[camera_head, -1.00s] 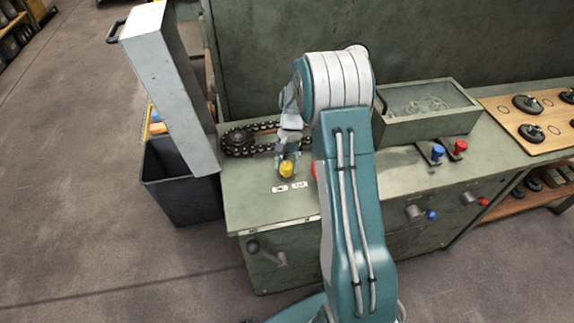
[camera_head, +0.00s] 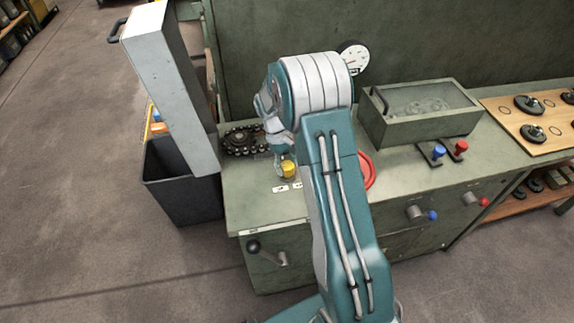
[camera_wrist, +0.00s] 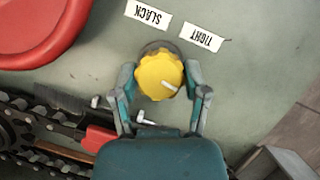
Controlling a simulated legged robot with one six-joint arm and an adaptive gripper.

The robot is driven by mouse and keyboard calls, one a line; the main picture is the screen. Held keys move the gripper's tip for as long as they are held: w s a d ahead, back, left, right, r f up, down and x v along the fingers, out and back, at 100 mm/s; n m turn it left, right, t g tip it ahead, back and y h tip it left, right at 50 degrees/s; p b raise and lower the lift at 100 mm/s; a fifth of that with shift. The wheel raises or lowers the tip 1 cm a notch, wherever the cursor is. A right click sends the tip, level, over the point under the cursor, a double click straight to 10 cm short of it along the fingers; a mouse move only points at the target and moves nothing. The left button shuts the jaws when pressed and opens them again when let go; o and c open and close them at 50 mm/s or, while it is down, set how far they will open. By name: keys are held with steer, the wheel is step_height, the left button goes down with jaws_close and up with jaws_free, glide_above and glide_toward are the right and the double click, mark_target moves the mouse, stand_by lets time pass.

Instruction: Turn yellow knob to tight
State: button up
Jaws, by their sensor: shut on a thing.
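The yellow knob (camera_wrist: 160,75) is on the green bench top, between the two fingers of my gripper (camera_wrist: 159,82). The fingers are shut on its left and right sides in the wrist view. A white mark on the knob points to the lower right there, not at either label. The SLACK label (camera_wrist: 147,14) and the TIGHT label (camera_wrist: 201,38) lie just beyond the knob, upside down in that view. In the head view the knob (camera_head: 289,169) shows beside my gripper (camera_head: 284,162), which is partly hidden by my arm.
A black chain and sprocket (camera_head: 243,140) lie behind the knob. A red wheel (camera_head: 368,172) is to its right, partly behind my arm, with a gauge (camera_head: 353,57) farther back. A glass-topped box (camera_head: 420,130) and blue and red knobs stand farther right.

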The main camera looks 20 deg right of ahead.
steer(key=shift+w+n+h, duration=0.15)
steer(key=shift+n+h, duration=0.25)
steer(key=shift+n, duration=0.6)
steer(key=o, duration=1.1)
steer(key=shift+o, duration=0.2)
steer(key=v, duration=1.2)
steer(key=shift+a, duration=0.1)
